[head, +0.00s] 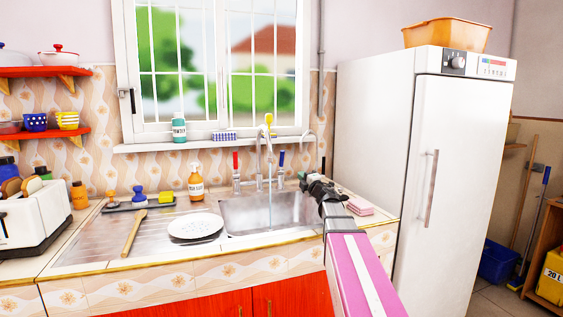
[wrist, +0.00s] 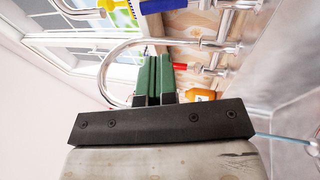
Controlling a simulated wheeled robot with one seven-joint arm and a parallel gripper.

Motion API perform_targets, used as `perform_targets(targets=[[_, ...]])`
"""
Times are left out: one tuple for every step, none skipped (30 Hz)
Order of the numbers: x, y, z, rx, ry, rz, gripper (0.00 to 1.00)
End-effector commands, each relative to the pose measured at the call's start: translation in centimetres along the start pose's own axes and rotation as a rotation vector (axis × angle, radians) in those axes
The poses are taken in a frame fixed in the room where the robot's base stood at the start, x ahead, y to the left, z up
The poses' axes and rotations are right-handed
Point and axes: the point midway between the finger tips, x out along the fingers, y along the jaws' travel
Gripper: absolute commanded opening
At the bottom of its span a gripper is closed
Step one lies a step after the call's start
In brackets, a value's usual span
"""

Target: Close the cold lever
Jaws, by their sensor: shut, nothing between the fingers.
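The cold lever (head: 281,157), with a blue handle, stands upright on the right side of the chrome tap behind the sink. In the wrist view, a blue handle (wrist: 160,6) shows at the top edge, partly cut off. The red lever (head: 235,161) stands on the left side of the tap and also shows in the wrist view (wrist: 180,66). A thin stream of water (head: 270,207) falls from the spout (head: 267,139). My gripper (head: 304,178) is over the right part of the sink, near the blue lever. Its green fingers (wrist: 154,80) are shut and empty; contact with the lever is not visible.
The sink basin (head: 245,215) lies below, with a plate (head: 195,226) on the drainboard. A soap bottle (head: 196,183) stands left of the tap. A pink sponge (head: 360,207) lies at the right, beside the white fridge (head: 425,140). The window sill (head: 160,145) runs behind.

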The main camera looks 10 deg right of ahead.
Motion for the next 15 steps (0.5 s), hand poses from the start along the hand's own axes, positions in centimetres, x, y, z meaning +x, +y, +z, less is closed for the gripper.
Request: perform_targets(targets=[[0.1,0.0,0.0,-0.001,0.001,0.000,0.00],[0.1,0.0,0.0,-0.001,0.001,0.000,0.00],[0.3,0.0,0.0,-0.001,0.001,0.000,0.00],[0.5,0.0,0.0,-0.001,0.001,0.000,0.00],[0.7,0.0,0.1,-0.001,0.001,0.000,0.00],[1.0,0.0,0.1,-0.001,0.002,0.000,0.00],[1.2,0.0,0.1,-0.001,0.002,0.000,0.00],[1.6,0.0,0.1,-0.001,0.002,0.000,0.00],[2.1,0.0,0.1,-0.001,0.002,0.000,0.00],[2.5,0.0,0.1,-0.001,0.002,0.000,0.00],[2.9,-0.1,0.1,-0.001,0.002,0.000,0.00],[3.6,-0.1,0.1,-0.001,0.002,0.000,0.00],[4.1,-0.1,0.1,-0.001,0.002,0.000,0.00],[4.6,-0.1,0.1,-0.001,0.002,0.000,0.00],[5.4,-0.1,0.1,-0.001,0.002,0.000,0.00]])
